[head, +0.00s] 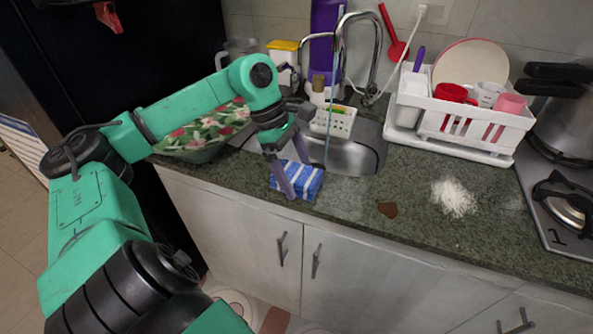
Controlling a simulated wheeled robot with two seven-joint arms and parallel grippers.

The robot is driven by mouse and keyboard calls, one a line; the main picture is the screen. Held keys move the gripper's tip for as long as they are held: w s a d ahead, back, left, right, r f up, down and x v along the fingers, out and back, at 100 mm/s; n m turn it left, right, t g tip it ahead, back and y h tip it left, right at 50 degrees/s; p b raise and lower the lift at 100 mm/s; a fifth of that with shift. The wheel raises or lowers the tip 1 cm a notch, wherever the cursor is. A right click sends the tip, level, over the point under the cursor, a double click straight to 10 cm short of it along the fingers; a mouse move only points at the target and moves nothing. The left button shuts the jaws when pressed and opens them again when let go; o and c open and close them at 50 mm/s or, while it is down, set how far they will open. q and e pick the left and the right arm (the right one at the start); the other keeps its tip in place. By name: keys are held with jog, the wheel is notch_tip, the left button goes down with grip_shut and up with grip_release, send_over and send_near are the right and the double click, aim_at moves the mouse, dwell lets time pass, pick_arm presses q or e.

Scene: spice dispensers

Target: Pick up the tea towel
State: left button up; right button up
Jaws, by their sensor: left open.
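A folded blue and white striped cloth, the tea towel (309,181), lies on the green stone counter in front of the sink. My left gripper (283,182) is open and points down at the towel's left part. One finger shows in front of the towel and hides some of it. I cannot tell whether the fingers touch the cloth. My right gripper is not in view.
The sink (355,155) with its tap (375,60) lies behind the towel. A floral-covered bowl (205,135) is at left. A white dish rack (465,125) with mugs stands at right. White powder (453,197) and a brown piece (387,209) lie on the counter (350,207). A stove is far right.

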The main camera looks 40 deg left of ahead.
pick_arm(q)
jog(key=shift+f, duration=0.25)
dwell(0.4)
jog(key=c, duration=1.2)
